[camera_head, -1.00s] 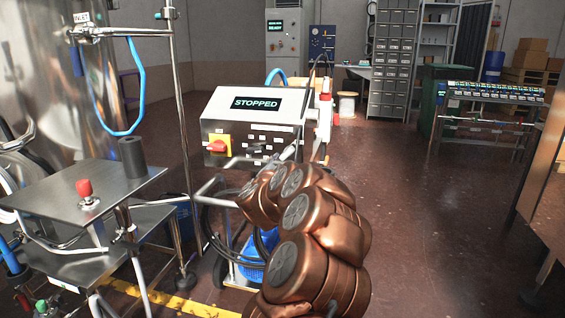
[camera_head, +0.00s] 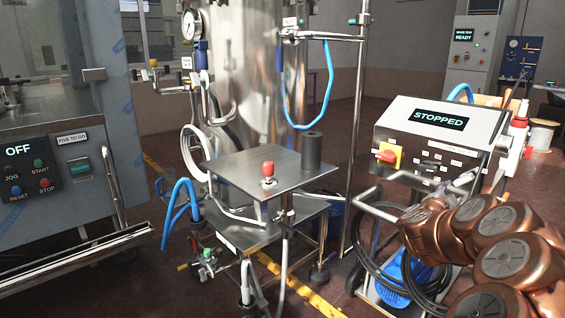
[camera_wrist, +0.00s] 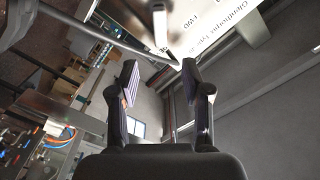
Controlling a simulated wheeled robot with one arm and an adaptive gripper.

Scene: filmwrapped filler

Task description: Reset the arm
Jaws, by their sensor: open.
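My copper-coloured arm shows at the lower right in the head view, reaching toward the handle of the cart (camera_head: 380,192). In the wrist view, my gripper (camera_wrist: 160,78) is open, with its two dark-padded fingers apart and nothing held between them. Beyond the fingers are a bright white panel with printed lettering (camera_wrist: 215,30) and a metal bar. The gripper's fingertips cannot be made out in the head view.
The grey control box (camera_head: 437,140) reading STOPPED stands behind the arm. A steel table (camera_head: 240,172) with a red knob (camera_head: 267,170) and dark cylinder (camera_head: 311,150) is at centre. A machine panel (camera_head: 30,170) reading OFF is at left. Floor hoses surround the cart.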

